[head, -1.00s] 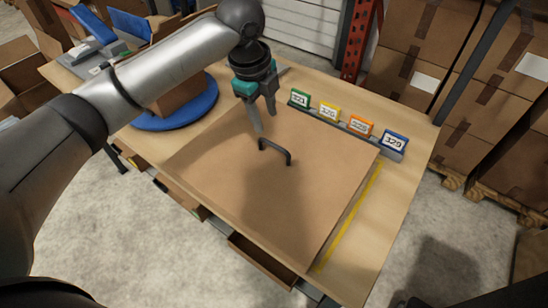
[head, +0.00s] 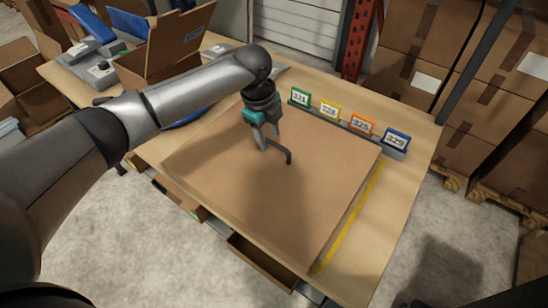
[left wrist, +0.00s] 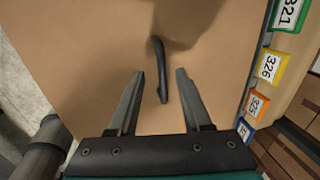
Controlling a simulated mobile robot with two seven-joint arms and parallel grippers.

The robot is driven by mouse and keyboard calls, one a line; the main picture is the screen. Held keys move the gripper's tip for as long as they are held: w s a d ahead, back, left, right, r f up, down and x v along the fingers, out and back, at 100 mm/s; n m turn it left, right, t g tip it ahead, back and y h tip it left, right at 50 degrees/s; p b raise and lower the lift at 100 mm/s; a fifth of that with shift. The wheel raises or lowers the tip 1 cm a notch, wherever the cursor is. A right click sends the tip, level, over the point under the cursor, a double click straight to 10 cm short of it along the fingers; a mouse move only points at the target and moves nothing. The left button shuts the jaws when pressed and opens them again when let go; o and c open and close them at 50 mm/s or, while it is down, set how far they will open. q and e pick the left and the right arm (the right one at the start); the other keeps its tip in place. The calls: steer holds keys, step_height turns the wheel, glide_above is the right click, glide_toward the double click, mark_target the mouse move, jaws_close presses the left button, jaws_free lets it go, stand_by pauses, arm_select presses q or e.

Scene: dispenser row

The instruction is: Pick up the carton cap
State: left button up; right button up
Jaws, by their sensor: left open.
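The carton cap (head: 230,190) is a large flat brown board lying on the table, with a black bar handle (head: 287,155) standing near its middle. My left gripper (head: 270,143) is open just above the handle, at its far left end. In the left wrist view the handle (left wrist: 159,60) runs lengthwise between the two open fingers, with no finger visibly touching it. The cap's surface (left wrist: 90,45) fills most of that view. My right gripper is not in view.
A rail with green (head: 300,97), yellow (head: 329,109), orange (head: 362,122) and blue (head: 397,139) number tags runs along the cap's far right edge. An open cardboard box (head: 165,45) stands behind my left arm. Stacked cartons (head: 490,90) stand right of the table (head: 362,235).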

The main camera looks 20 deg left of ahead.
mark_target(270, 140)
arm_select(q)
steer(key=f, duration=0.1)
steer(key=w+f, duration=0.1)
steer(key=f, duration=0.1)
steer(key=shift+d+f+b, duration=0.15)
steer(key=shift+f+b, duration=0.15)
jaws_close()
steer(key=shift+r, duration=0.1)
stand_by(1.1)
